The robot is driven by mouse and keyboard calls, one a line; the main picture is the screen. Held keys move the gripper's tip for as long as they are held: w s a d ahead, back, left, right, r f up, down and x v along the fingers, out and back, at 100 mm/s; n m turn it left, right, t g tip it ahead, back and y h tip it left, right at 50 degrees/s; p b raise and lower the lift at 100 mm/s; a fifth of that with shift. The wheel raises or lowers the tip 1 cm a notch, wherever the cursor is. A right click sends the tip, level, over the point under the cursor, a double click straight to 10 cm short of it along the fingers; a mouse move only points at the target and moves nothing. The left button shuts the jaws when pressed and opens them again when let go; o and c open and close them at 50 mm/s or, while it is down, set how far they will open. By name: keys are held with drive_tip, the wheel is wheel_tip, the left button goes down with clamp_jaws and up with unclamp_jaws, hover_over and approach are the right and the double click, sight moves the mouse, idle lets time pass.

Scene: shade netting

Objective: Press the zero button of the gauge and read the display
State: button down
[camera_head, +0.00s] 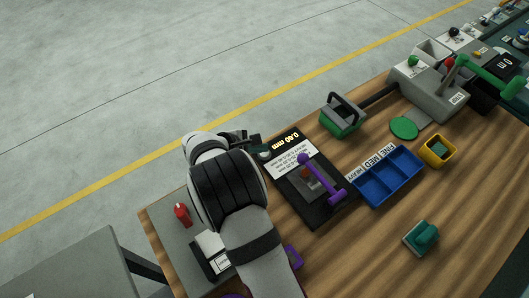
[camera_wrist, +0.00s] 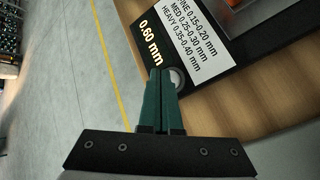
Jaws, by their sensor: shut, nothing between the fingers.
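The gauge (camera_head: 321,213) is a black plate with a purple lever and a white label on the wooden bench, right of my arm in the head view. Its display (camera_wrist: 151,42) reads 0.60 mm in the wrist view, above a label listing fine, medium and heavy ranges. A round grey button (camera_wrist: 177,77) sits near the display at the gauge's edge. My gripper (camera_wrist: 161,73) has its green fingers shut and empty, with the tips right beside the button. I cannot tell whether they touch it. In the head view my gripper (camera_head: 262,150) is at the gauge's far-left corner, and the button is hidden.
A blue tray (camera_head: 386,176) with compartments lies right of the gauge. A green block with a black handle (camera_head: 343,117) stands behind it. A yellow container (camera_head: 438,151), teal block (camera_head: 421,237) and grey machine (camera_head: 430,88) stand farther right. A red object (camera_head: 182,214) is left of my arm.

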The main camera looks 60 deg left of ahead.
sight(261, 154)
drive_tip(key=shift+f, duration=0.45)
idle(0.3)
wheel_tip(261, 154, up, 8)
idle(1.0)
